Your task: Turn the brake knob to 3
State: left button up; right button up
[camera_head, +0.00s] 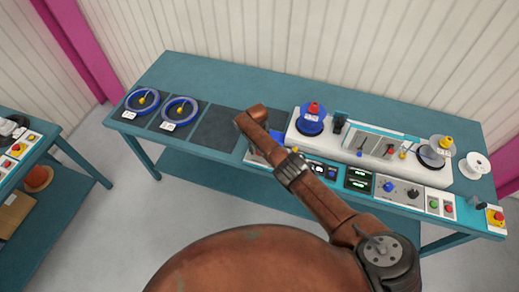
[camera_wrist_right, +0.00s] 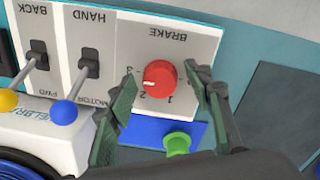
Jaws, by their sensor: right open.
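The brake knob (camera_wrist_right: 160,75) is round and red with a white mark, on a pale BRAKE panel (camera_wrist_right: 178,42) seen upside down in the right wrist view. Printed numbers 1, 2 and 3 sit around it. The white mark faces picture left, seemingly between 2 and 3. My right gripper (camera_wrist_right: 161,82) is open, one finger on each side of the knob. I see gaps at both sides, but cannot tell the depth of the tips. In the head view my right arm covers the knob and gripper. My left gripper is out of view.
Beside the brake panel are two levers, with a yellow ball (camera_wrist_right: 8,100) and a blue ball (camera_wrist_right: 64,112). A green knob (camera_wrist_right: 177,143) is close to the fingers. The teal bench (camera_head: 205,75) holds blue coils (camera_head: 142,100) and a blue reel (camera_head: 312,119).

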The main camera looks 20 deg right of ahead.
notch_tip(320, 180, up, 12)
jog(key=shift+a, duration=0.2)
dwell(0.4)
dwell(0.5)
